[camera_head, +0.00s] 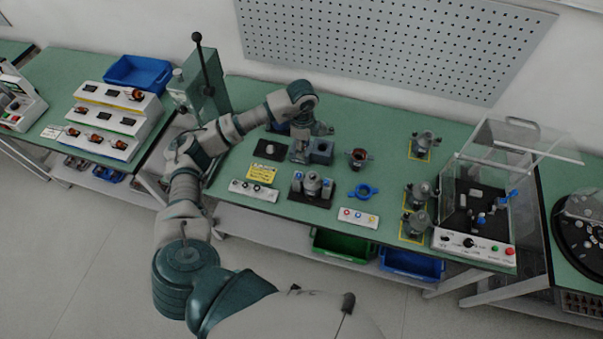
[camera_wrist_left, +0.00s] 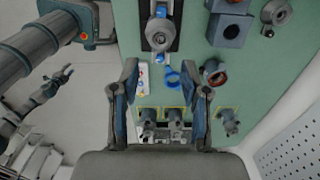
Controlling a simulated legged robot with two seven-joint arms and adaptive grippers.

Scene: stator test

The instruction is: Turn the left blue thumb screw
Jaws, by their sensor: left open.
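The metal fixture (camera_head: 312,185) stands on the green table in the head view, with a round part between two blue thumb screws. The left blue thumb screw (camera_head: 297,180) is on its left side, the right one (camera_head: 327,187) on its right. In the left wrist view the left screw (camera_wrist_left: 161,11) is near the top edge, and the right screw (camera_wrist_left: 158,60) is lower. My left gripper (camera_head: 301,157) is behind the fixture in the head view, open and empty, apart from both screws. What looks like my right gripper (camera_wrist_left: 60,77) is small at the left of the wrist view.
A blue ring (camera_head: 363,190) and a white button panel (camera_head: 358,217) lie right of the fixture. A dark block (camera_head: 321,151) and a copper-wound part (camera_head: 358,157) stand behind. A clear-covered test station (camera_head: 475,240) is farther right. A white strip (camera_head: 254,190) lies left.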

